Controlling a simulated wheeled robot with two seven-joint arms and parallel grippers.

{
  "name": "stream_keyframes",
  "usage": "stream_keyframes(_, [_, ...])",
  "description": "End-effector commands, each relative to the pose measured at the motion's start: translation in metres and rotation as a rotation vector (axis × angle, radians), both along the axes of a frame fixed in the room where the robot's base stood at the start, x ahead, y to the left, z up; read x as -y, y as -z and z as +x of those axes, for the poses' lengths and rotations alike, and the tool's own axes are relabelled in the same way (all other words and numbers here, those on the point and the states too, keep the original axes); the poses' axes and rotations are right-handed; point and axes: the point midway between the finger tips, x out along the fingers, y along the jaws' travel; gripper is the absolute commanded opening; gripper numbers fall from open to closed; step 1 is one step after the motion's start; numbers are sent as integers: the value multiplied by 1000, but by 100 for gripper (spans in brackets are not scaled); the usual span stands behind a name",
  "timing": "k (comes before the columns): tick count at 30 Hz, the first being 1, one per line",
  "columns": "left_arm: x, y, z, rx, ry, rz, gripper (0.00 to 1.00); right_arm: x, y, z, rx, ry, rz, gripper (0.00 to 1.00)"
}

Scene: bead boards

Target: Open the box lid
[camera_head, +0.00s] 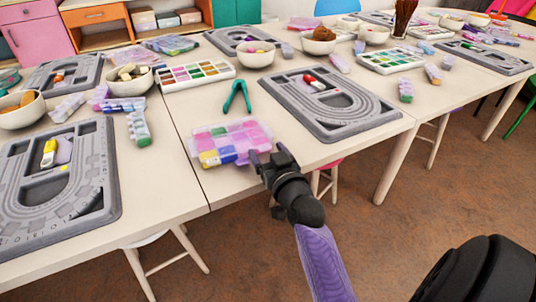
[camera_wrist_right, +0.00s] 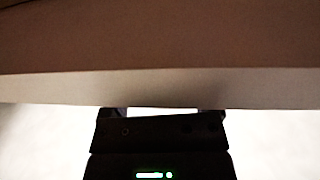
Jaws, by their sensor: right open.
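The box (camera_head: 228,143) is a flat, see-through case with pink, purple, blue and yellow compartments. It lies near the front edge of the middle table in the head view. Its clear lid appears to lie flat over it, though its edge is hard to make out. My right gripper (camera_head: 268,158) is open, at the box's front right corner by the table edge; I cannot tell whether it touches the box. In the right wrist view the open jaws (camera_wrist_right: 162,112) face a pale table edge that covers the fingertips, and the box does not show. My left gripper is not in view.
A green plier-like tool (camera_head: 237,96) lies behind the box. A grey bead board (camera_head: 328,103) lies to its right, another (camera_head: 103,180) on the left table. A paint-like tray (camera_head: 195,74) and a white bowl (camera_head: 255,57) stand farther back. Bare tabletop (camera_head: 185,115) lies left of the tool.

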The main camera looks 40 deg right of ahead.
Motion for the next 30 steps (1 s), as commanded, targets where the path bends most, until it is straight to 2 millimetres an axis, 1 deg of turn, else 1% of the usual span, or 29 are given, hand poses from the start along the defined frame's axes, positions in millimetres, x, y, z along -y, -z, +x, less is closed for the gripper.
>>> stream_keyframes(3, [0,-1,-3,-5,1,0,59,0,0,0,0,0,0,79])
stream_keyframes(8, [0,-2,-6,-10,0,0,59,0,0,0,0,0,0,46])
stream_keyframes(9, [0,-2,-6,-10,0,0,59,0,0,0,0,0,0,37])
stream_keyframes(11, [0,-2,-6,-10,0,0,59,0,0,0,0,0,0,24])
stream_keyframes(12, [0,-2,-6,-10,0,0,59,0,0,0,0,0,0,16])
stream_keyframes(14, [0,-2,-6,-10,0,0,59,0,0,0,0,0,0,3])
stream_keyframes(15, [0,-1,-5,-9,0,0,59,0,0,0,0,0,0,0])
stream_keyframes(25, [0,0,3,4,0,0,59,0,0,0,-1,0,0,0])
stream_keyframes(30, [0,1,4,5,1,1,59,0,0,0,-1,0,0,0])
